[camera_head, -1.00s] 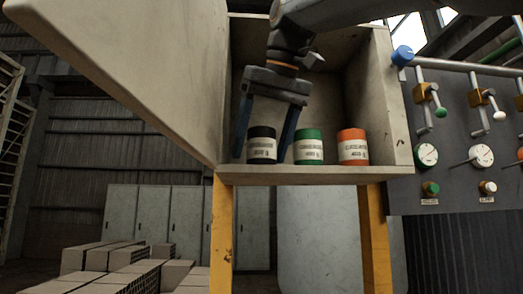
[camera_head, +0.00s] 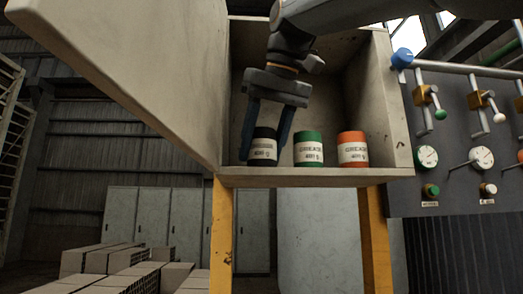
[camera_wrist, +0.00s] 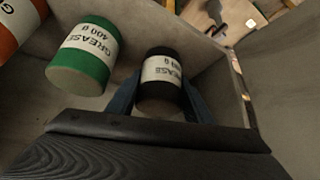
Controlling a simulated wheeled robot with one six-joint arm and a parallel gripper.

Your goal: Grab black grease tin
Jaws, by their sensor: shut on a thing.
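The black grease tin (camera_head: 262,148) stands upright at the left of the cabinet floor, with a white label around it. In the wrist view the black tin (camera_wrist: 162,82) sits between the blue fingers. My gripper (camera_head: 265,147) reaches down into the cabinet and is shut on the black tin, one finger on each side. The tin appears to rest on the cabinet floor.
A green grease tin (camera_head: 308,149) stands close to the right of the black one, and an orange tin (camera_head: 353,149) farther right. The cabinet (camera_head: 320,177) has an open door (camera_head: 150,70) at left. A control panel (camera_head: 450,150) with levers stands at right.

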